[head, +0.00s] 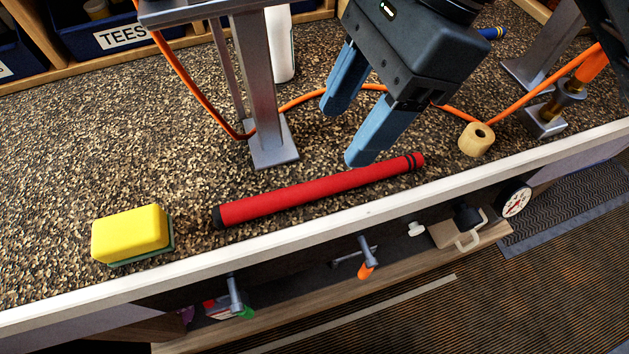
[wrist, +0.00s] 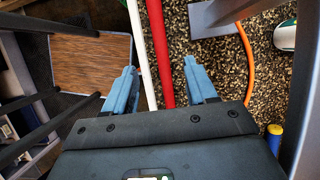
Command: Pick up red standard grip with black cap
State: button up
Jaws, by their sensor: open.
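The red grip (head: 310,194) with a black cap (head: 217,217) at its left end lies on the speckled bench top, near and along the white front edge. Its right end has dark bands. My gripper (head: 341,134) is open, with blue fingers pointing down above the bench, by the right half of the grip. In the wrist view the red grip (wrist: 160,50) runs between the two fingers of my gripper (wrist: 164,82), closer to the right finger. Nothing is held. The black cap is not visible in the wrist view.
A yellow sponge (head: 130,234) lies left of the grip. A tan roll (head: 476,139) sits to its right. A grey metal stand (head: 268,110) and an orange cord (head: 301,99) are behind it. The white bench edge (head: 340,217) runs close in front.

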send_over(318, 184)
jog(key=d, duration=0.3)
jog(key=f, duration=0.4)
jog(key=shift+w+a+f, duration=0.1)
jog(key=shift+w+a, duration=0.15)
jog(key=shift+w, duration=0.1)
jog(key=shift+p+x, duration=0.4)
jog(key=shift+x, duration=2.45)
jog(key=c, duration=1.1)
